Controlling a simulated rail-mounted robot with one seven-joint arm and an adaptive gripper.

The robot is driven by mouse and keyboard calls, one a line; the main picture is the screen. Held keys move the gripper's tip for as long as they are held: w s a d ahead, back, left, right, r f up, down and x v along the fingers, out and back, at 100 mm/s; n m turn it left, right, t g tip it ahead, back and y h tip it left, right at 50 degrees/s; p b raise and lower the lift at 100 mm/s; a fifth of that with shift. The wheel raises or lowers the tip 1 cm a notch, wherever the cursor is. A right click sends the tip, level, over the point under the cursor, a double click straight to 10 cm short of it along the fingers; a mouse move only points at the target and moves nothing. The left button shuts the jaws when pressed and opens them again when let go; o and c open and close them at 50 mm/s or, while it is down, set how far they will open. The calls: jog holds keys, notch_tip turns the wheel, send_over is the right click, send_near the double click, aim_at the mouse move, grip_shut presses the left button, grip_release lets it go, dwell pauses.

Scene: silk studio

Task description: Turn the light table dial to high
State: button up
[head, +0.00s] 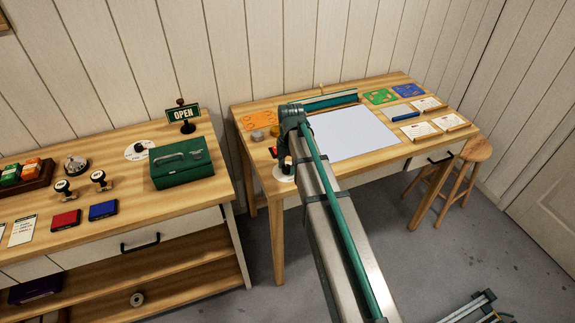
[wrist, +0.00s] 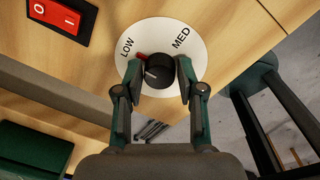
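The light table dial is a black round knob (wrist: 159,75) on a white round plate (wrist: 158,30), marked LOW at upper left and MED at upper right. A red mark sits at the knob's upper left, on the LOW side, partly behind a finger. Any HIGH mark is hidden. My gripper (wrist: 159,71) has one finger on each side of the knob, and both tips appear to touch it. In the head view the plate (head: 284,174) shows at the table's front left corner; my arm hides the knob. The light table's pale panel (head: 355,133) lies behind my arm.
A red rocker switch (wrist: 59,17) is left of the dial. A green metal box (head: 181,165) stands on the left workbench. Cards, a ruler and colored sheets lie right of the panel. A wooden stool (head: 476,151) stands at the table's right end.

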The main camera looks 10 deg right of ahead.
grip_shut()
